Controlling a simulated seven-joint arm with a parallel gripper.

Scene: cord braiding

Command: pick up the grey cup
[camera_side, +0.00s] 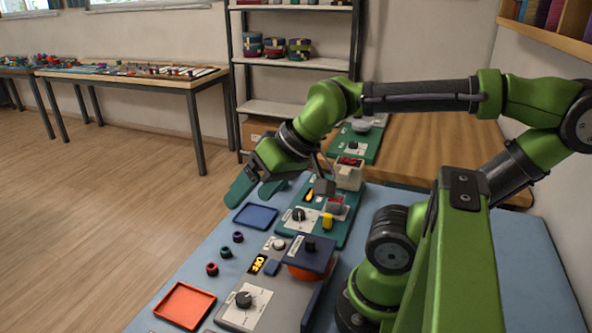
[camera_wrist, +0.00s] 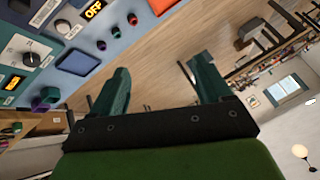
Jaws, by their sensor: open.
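I cannot make out a grey cup for certain in either view. Three small cup-like pieces stand in a row on the blue table: a red one (camera_side: 212,268), a teal one (camera_side: 225,252) and a purple one (camera_side: 237,237). In the wrist view the red (camera_wrist: 132,19), teal (camera_wrist: 112,30) and purple (camera_wrist: 101,44) pieces show at the top, left of the fingers. My gripper (camera_side: 256,188) is open and raised above the far end of the table. In the wrist view, nothing is between its fingers (camera_wrist: 161,70).
An orange-red tray (camera_side: 184,305) lies at the near left and a blue tray (camera_side: 256,216) farther back. A grey control panel (camera_side: 246,306) and a teal panel (camera_side: 327,232) with knobs stand to their right. Wooden floor lies beyond the blue table's left edge.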

